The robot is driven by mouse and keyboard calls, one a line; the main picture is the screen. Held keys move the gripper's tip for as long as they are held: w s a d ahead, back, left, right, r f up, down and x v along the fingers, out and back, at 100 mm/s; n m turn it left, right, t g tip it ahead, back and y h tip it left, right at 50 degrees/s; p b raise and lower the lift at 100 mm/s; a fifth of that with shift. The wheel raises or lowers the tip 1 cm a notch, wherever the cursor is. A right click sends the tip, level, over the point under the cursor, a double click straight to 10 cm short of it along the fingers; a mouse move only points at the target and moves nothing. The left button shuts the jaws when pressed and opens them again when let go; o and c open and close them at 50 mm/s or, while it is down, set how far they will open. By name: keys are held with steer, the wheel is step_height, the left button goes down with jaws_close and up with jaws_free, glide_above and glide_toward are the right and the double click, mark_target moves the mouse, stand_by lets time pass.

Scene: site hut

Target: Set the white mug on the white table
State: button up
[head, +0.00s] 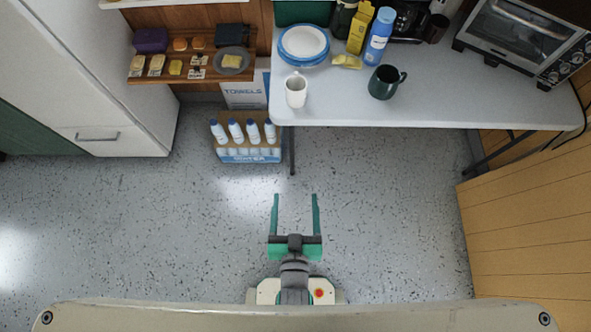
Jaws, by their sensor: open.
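The white mug (296,91) stands upright on the white table (340,112), near the table's front left corner. It is just in front of a stack of blue-rimmed plates. My gripper (295,200) is open and empty. It is over the bare floor, in front of the table and well short of the mug.
A dark green mug (382,83), a blue bottle (379,36), the plates (303,45) and a toaster oven (524,38) are on the table. A bottle crate (245,150) stands on the floor at left. A wooden panel (530,230) is at right. The middle floor is clear.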

steer(key=r+v, duration=0.2)
steer(key=v, duration=0.8)
steer(key=shift+r+t, duration=0.15)
steer(key=shift+t, duration=0.15)
steer(key=shift+c, duration=0.5)
